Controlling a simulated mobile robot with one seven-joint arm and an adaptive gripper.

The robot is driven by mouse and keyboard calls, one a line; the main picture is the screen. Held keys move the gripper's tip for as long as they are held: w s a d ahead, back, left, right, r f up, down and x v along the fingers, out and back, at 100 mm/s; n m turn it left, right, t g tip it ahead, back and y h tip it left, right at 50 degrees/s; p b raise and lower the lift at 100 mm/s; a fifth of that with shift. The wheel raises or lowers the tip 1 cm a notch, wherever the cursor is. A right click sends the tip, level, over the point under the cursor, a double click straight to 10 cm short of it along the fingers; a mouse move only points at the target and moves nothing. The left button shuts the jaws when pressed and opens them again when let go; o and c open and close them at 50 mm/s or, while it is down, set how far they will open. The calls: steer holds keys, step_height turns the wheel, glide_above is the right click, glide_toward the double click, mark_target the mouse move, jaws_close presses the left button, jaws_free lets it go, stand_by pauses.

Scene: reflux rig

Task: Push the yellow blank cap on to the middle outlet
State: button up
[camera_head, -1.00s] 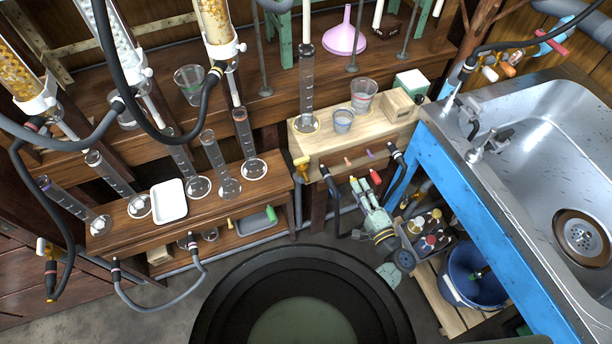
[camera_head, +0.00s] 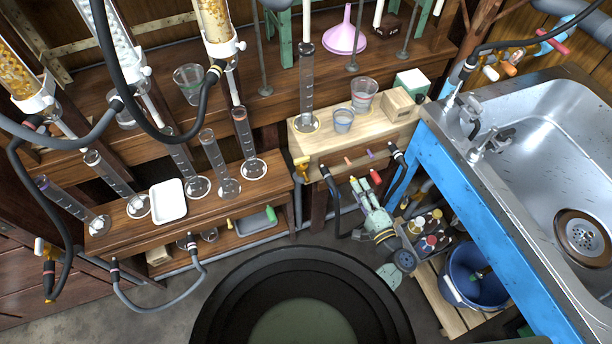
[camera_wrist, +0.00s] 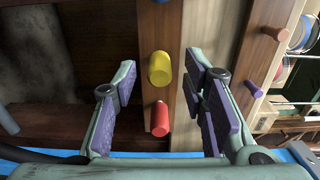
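The yellow blank cap (camera_wrist: 159,68) shows in the wrist view, upper middle, in front of a dark wooden rail (camera_wrist: 160,20). My gripper (camera_wrist: 160,115) is open, with one purple-padded finger on each side and a wide gap between them. The yellow cap lies in line with that gap, toward its far end, touching neither finger. In the head view my gripper (camera_head: 364,185) is below the front of the pale wooden bench (camera_head: 345,145). I cannot tell which outlet is the middle one or how far the cap sits on it.
A red cap (camera_wrist: 160,118) stands between my fingers, close below the yellow one. An orange peg (camera_wrist: 272,33) and a purple peg (camera_wrist: 254,89) stick out to the right. Black hoses (camera_head: 333,190) hang beside my gripper, and the blue sink stand (camera_head: 440,190) is to its right.

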steer(key=shift+c, duration=0.5)
jaws_close()
stand_by(0.3)
steer(key=shift+s, duration=0.1)
steer(key=shift+v, duration=2.95)
